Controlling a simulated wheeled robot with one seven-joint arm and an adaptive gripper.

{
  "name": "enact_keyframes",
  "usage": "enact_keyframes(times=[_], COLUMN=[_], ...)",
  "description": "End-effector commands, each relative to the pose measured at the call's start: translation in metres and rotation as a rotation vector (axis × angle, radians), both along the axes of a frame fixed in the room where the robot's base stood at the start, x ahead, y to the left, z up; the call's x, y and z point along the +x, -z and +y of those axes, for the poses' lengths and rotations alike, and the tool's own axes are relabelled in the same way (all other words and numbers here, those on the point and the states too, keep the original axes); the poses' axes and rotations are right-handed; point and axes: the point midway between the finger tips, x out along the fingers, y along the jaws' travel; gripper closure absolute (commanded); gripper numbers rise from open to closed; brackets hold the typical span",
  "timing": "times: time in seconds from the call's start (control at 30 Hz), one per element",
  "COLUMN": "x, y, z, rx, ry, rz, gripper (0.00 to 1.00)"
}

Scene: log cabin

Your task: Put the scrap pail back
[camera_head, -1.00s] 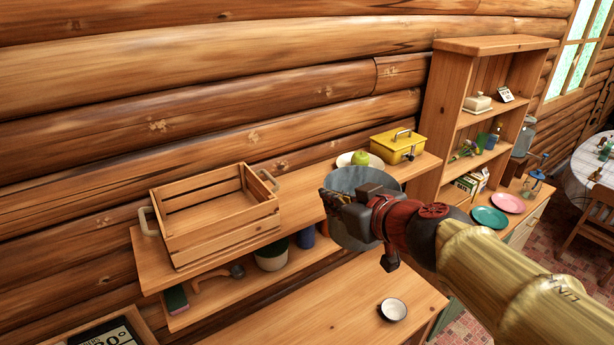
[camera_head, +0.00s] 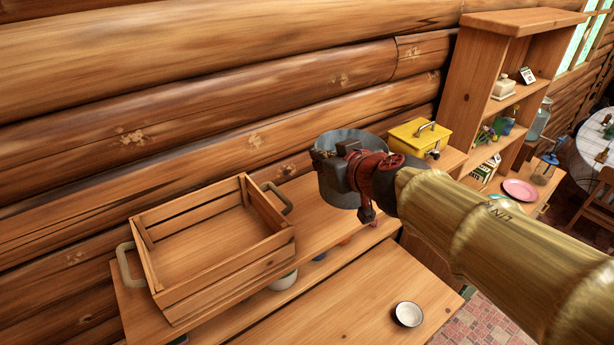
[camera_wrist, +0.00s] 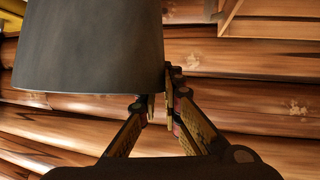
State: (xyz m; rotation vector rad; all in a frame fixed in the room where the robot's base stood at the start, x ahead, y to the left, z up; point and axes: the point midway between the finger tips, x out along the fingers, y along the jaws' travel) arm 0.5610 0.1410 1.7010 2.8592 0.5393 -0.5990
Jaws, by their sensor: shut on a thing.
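The scrap pail (camera_head: 352,137) is a grey metal pail in the middle of the head view. My gripper (camera_head: 340,160) is shut on its wall and holds it in front of the log wall, seemingly above the upper shelf. In the wrist view the pail (camera_wrist: 88,50) is a large dark shape at the upper left. There my fingertips (camera_wrist: 160,105) close together at its lower right edge. My gripper and arm hide part of the pail in the head view, and its inside is mostly hidden.
A wooden crate (camera_head: 225,258) with handles stands at the left on the upper shelf (camera_head: 318,215). A yellow box (camera_head: 419,138) stands right of the pail. A white bowl (camera_head: 408,314) is on the lower counter (camera_head: 350,305). A tall shelf unit (camera_head: 470,90) stands at the right.

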Motion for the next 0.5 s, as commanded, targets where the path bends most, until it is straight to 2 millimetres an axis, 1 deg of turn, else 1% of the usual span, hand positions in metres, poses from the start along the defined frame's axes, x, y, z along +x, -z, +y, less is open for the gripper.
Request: enact_keyframes(times=[0.03,0.2,0.5], x=[0.007,0.026,0.051], y=[0.003,0.011,0.025], z=[0.003,0.010,0.020], rx=[0.002,0.001,0.000], ry=[0.000,0.000,0.001], rz=[0.002,-0.001,0.000], gripper=[1.00,1.00,1.00])
